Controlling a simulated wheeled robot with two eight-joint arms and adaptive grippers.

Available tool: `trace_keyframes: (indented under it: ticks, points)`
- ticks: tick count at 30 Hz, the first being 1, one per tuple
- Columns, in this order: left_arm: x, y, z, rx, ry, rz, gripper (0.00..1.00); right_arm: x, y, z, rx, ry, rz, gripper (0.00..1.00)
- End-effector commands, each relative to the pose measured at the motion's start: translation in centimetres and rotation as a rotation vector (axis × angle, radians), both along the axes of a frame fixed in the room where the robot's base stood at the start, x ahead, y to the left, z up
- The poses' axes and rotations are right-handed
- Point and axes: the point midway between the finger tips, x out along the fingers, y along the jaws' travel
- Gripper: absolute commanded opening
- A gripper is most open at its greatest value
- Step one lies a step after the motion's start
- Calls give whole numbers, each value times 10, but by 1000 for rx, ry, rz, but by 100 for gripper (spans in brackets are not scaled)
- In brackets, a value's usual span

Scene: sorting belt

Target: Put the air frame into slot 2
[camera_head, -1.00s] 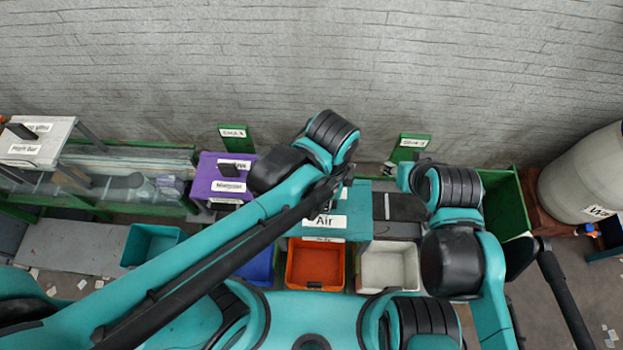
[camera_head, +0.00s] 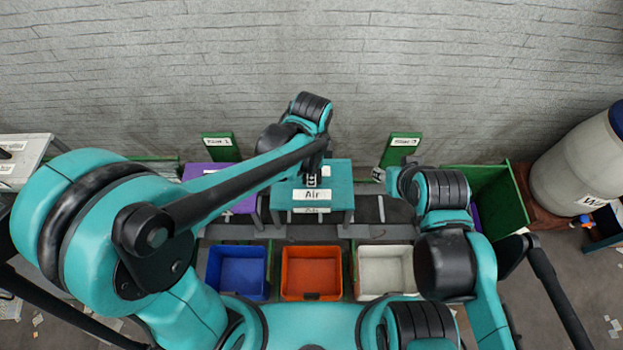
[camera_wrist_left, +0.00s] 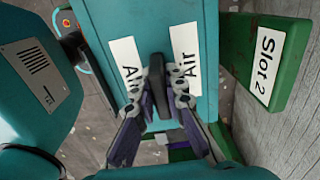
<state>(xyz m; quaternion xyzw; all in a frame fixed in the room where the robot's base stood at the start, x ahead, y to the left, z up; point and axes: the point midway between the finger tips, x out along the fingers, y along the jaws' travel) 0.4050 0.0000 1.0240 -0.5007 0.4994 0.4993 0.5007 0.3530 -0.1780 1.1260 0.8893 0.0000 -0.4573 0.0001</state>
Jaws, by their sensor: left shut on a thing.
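The air frame (camera_head: 340,172) is a teal, table-like box with white "Air" labels, at the centre of the head view. It fills the middle of the left wrist view (camera_wrist_left: 112,15). My left gripper (camera_head: 312,181) is over its top. In the left wrist view my left gripper (camera_wrist_left: 160,88) is shut on the frame's dark upright handle. The green "Slot 2" sign (camera_wrist_left: 264,62) stands close beside the frame there; in the head view my left arm and the frame hide it. Whether the frame's legs touch the floor cannot be told.
A purple frame (camera_head: 195,171) stands left of the air frame. Green signs rise at left (camera_head: 219,147) and right (camera_head: 401,150). Blue (camera_head: 238,292), orange (camera_head: 300,291) and white (camera_head: 385,291) bins line the front. A green bin (camera_head: 508,200) and grey barrel (camera_head: 575,175) are at right.

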Motion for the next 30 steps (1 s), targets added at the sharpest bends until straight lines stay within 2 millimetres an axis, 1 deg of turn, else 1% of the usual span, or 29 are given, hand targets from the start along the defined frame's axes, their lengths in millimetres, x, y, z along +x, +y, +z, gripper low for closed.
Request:
trace_keyframes:
  ticks: [1,4,11,15,16,17,18,26,30]
  points:
    - [0,0,-10,0,0,0,0,0,0,-5,0,0,0,40]
    - [0,0,-20,0,0,0,0,0,0,-7,0,0,0,40]
    - [0,0,-19,0,0,0,0,0,0,-6,0,0,0,40]
    - [0,0,-23,0,0,0,0,0,0,-10,0,0,0,40]
    - [0,0,-22,0,0,0,19,0,0,-9,0,0,0,40]
    - [0,0,-22,0,0,0,27,0,0,-9,0,0,0,40]
    - [0,0,-22,0,0,0,32,0,0,-9,0,0,0,40]
    - [0,0,-22,0,0,0,32,0,0,-9,0,0,0,40]
    - [0,0,-13,0,0,0,32,0,0,-4,0,0,0,40]
